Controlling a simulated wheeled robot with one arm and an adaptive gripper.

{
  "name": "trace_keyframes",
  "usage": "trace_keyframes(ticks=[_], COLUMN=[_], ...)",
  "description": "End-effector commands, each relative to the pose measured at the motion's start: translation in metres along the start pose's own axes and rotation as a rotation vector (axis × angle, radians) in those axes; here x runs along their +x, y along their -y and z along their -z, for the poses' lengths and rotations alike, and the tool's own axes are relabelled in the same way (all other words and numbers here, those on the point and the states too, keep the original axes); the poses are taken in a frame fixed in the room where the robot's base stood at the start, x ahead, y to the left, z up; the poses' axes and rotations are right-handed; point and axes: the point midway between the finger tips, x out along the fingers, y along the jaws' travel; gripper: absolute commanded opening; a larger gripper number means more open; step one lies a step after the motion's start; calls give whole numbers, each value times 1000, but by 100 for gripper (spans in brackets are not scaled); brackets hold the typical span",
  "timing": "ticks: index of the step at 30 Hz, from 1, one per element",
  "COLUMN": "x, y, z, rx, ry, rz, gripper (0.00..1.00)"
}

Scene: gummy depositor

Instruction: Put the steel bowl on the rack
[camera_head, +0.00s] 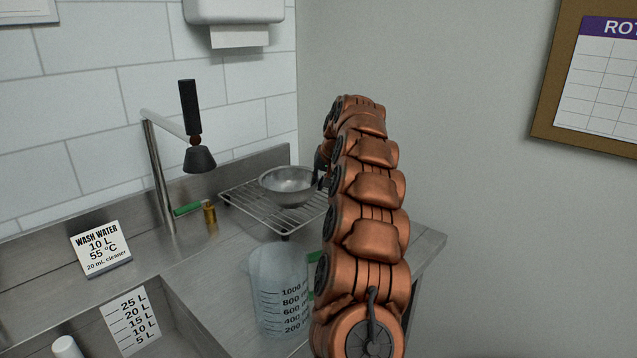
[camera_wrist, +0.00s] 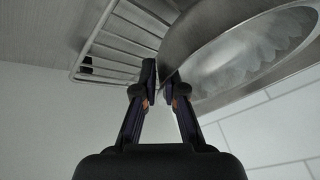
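The steel bowl (camera_head: 288,186) is upright over the wire rack (camera_head: 247,209) beside the sink. I cannot tell whether its base touches the wires or hangs just above them. In the head view my copper-coloured arm hides most of the gripper and the rack's right end.
A clear measuring jug (camera_head: 277,290) stands in front of the rack. A faucet (camera_head: 160,175), a small brass part with a green handle (camera_head: 188,209) and a wash water sign (camera_head: 101,250) are to the left. The back wall is close behind.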

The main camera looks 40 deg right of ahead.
Motion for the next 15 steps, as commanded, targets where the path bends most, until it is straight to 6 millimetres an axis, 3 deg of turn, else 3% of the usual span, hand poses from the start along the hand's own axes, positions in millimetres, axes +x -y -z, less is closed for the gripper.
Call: trace_keyframes(ticks=[6, 15], x=[0, -1], y=[0, 0], z=[0, 0], rx=[0, 0], ry=[0, 1], rz=[0, 0], gripper=[33, 33])
